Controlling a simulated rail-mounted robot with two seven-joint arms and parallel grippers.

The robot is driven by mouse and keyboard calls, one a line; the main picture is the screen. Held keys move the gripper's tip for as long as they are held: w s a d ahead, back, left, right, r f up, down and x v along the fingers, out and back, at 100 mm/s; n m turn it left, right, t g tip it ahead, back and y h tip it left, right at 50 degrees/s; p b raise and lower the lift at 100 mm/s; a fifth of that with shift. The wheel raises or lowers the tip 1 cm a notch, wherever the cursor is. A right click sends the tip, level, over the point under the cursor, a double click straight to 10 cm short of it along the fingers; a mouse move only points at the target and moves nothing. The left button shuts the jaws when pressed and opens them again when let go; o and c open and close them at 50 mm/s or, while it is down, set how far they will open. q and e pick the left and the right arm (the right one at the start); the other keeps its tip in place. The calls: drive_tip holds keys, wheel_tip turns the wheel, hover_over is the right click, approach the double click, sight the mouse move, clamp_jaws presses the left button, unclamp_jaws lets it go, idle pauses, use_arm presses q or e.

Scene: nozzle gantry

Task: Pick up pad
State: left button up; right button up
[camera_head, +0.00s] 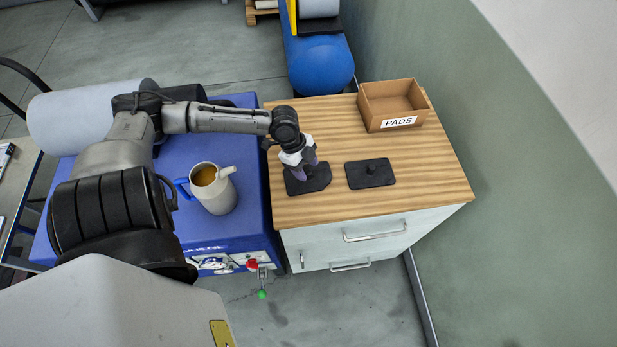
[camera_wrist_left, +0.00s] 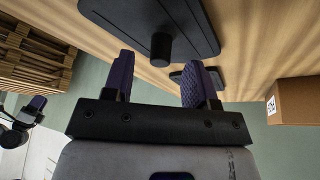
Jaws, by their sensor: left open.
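Two flat black pads with a short knob on top lie on the wooden cabinet top. The left pad (camera_head: 318,184) is under my left gripper (camera_head: 304,166); the other pad (camera_head: 370,173) lies to its right, clear of the gripper. In the left wrist view the near pad (camera_wrist_left: 110,18) shows its knob (camera_wrist_left: 161,48) in line with the gap between the open purple fingers of my left gripper (camera_wrist_left: 160,72). I cannot tell whether they touch it. The far pad (camera_wrist_left: 213,78) is partly hidden by a finger. My right gripper (camera_wrist_left: 36,104) seems to show small at the left edge.
An open cardboard box (camera_head: 393,106) labelled PADS stands at the back right of the cabinet top (camera_head: 430,170). A jug (camera_head: 213,188) stands on the blue unit to the left. A green wall (camera_head: 520,160) rises to the right. The cabinet's front right is clear.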

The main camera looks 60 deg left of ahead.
sight(309, 176)
use_arm(q)
drive_tip(key=shift+x, duration=1.25)
clamp_jaws()
